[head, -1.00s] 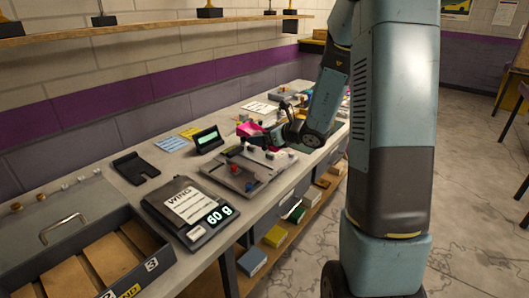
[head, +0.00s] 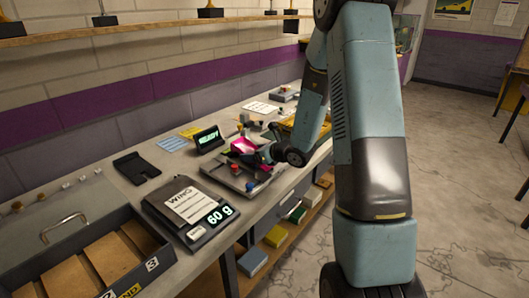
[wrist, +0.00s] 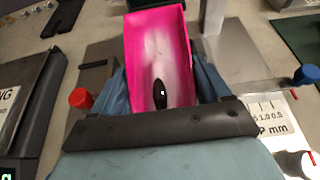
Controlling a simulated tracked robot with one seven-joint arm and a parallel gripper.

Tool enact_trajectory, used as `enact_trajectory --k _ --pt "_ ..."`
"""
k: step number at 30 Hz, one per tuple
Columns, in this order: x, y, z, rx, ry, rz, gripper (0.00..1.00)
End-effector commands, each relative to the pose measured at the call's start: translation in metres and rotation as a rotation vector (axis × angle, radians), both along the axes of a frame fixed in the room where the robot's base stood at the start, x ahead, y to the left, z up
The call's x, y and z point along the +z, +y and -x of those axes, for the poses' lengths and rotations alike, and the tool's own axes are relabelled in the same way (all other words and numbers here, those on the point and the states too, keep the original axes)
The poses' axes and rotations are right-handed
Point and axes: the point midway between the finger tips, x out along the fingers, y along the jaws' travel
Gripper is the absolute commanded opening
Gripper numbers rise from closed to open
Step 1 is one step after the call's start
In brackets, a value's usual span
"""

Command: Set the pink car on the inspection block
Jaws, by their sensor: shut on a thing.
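The pink car (head: 243,146) is in the jaws of my gripper (head: 263,154). In the wrist view the car (wrist: 178,40) looks like a pink shell with a pale inside and a dark oval spot. My gripper (wrist: 160,92) is shut on it, with blue-grey fingers on both sides. The car is over a metal fixture (head: 221,173) with a red knob (head: 235,168) and a blue knob (wrist: 306,75). I cannot tell whether the car touches it, or which part is the inspection block.
A scale (head: 190,206) reading 60 g stands left of the fixture. A small green-lit display (head: 208,139) stands behind it. A white mm scale card (wrist: 265,115) lies at the right in the wrist view.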

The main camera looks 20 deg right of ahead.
Motion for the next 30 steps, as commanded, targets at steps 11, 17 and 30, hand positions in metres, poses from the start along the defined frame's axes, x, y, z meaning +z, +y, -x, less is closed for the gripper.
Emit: enact_trajectory --k 11,17,30 --pt "-0.0036 -0.0008 0.0002 -0.001 0.0 0.0 0.79" --pt "-0.0036 -0.001 0.0003 -0.001 0.0 0.0 0.98" --pt "0.0045 -0.0067 0.0066 -0.004 -0.001 0.001 1.0"
